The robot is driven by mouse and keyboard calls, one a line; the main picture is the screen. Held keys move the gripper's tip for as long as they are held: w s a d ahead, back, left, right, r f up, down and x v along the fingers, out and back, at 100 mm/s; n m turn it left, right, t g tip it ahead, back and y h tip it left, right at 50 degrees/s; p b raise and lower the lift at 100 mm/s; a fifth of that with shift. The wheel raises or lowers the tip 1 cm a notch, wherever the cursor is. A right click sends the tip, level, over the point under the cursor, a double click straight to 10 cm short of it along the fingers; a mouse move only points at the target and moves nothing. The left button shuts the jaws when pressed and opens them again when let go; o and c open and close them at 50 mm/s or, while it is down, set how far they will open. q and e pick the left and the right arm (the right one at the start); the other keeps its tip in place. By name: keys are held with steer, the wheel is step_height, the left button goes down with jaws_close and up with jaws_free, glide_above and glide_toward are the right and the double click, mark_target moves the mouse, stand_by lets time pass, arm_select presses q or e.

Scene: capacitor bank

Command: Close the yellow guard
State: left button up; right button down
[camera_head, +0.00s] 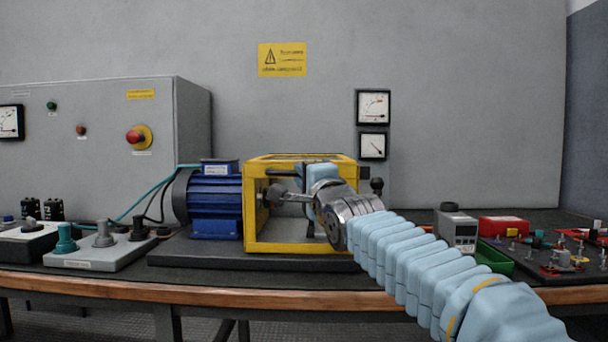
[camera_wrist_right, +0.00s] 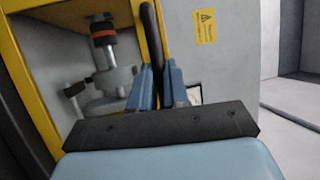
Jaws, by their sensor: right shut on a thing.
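The yellow guard (camera_head: 249,222) is a box-shaped yellow frame beside the blue motor in the head view. I look through its front at a metal shaft and coupling (camera_head: 274,195) inside. In the right wrist view the yellow frame (camera_wrist_right: 28,88) runs down the left. My right gripper (camera_wrist_right: 158,86) has its two blue fingers shut on a black bar-like handle (camera_wrist_right: 152,38). In the head view my right arm covers the right part of the guard's front, and the fingertips are hard to make out. I cannot tell the guard's exact hinge position. My left gripper is not in view.
The blue motor (camera_head: 215,207) stands left of the guard on a dark base (camera_head: 190,250). A grey cabinet (camera_head: 90,130) is further left. At the right are a grey meter box (camera_head: 458,230), a red box (camera_head: 503,227) and a green tray (camera_head: 494,258). The wall is behind.

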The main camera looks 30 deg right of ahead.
steer(key=c, duration=1.4)
jaws_free()
steer(key=shift+w+d+f, duration=0.1)
steer(key=shift+d+f, duration=0.05)
steer(key=shift+f, duration=0.35)
steer(key=shift+w+d+f, duration=0.1)
steer(key=shift+f, duration=0.4)
steer(key=shift+s+a+f, duration=0.1)
steer(key=r+b+v, duration=0.1)
steer(key=b+v, duration=0.1)
steer(key=v, duration=1.1)
steer(key=shift+s, duration=0.5)
steer(key=shift+a+r, duration=0.1)
